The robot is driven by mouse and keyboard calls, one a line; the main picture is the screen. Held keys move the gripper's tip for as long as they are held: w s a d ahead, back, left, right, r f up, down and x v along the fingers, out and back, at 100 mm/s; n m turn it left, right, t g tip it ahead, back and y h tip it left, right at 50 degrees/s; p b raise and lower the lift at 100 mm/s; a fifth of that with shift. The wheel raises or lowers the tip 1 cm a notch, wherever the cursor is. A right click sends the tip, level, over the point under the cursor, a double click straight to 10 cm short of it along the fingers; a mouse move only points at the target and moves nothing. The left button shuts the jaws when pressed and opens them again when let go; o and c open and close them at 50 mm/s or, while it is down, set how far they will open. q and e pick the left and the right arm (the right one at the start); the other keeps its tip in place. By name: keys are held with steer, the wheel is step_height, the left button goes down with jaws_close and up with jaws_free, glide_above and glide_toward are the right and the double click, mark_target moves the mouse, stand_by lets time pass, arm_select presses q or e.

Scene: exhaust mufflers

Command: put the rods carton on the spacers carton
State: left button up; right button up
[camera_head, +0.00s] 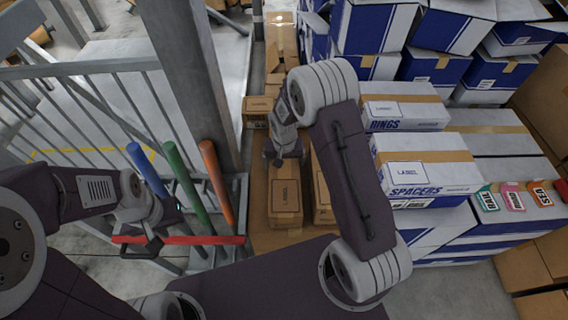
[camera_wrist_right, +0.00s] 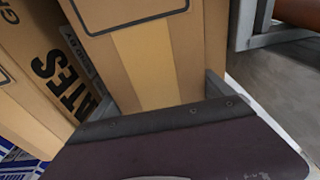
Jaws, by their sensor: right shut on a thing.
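The white and blue spacers carton (camera_head: 425,187), with SPACERS on its near side, lies on the stack at the right. My right gripper (camera_head: 276,160) is at the far end of a brown, taped carton (camera_head: 286,196) in the head view. In the right wrist view its jaws (camera_wrist_right: 160,108) are shut on this carton (camera_wrist_right: 148,62). I cannot read a name on it, so I cannot tell for sure that it is the rods carton. My left gripper (camera_head: 150,246) is empty and appears open, near the coloured posts at the left.
A brown carton (camera_head: 322,188), with letters ending in ATES in the wrist view (camera_wrist_right: 60,75), stands close beside the held one. The rings carton (camera_head: 404,112) is behind the spacers carton. Blue, green and orange posts (camera_head: 187,187) and a grey column (camera_head: 195,80) stand left.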

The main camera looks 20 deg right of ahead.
steer(key=o, duration=1.8)
steer(key=shift+f, duration=0.1)
steer(key=shift+r, duration=0.35)
steer(key=r, duration=0.3)
steer(key=s+r+p, duration=0.1)
steer(key=r, duration=0.7)
steer(key=shift+s+a+r+p, duration=0.2)
steer(key=shift+s+r+p, duration=0.05)
steer(key=shift+p, duration=0.1)
steer(key=s+d+r+n, duration=0.1)
steer(key=s+n, duration=0.1)
steer(key=s, duration=1.4)
steer(key=shift+s+d+n+y, duration=0.15)
steer(key=shift+d+n+y, duration=0.15)
steer(key=shift+d, duration=0.1)
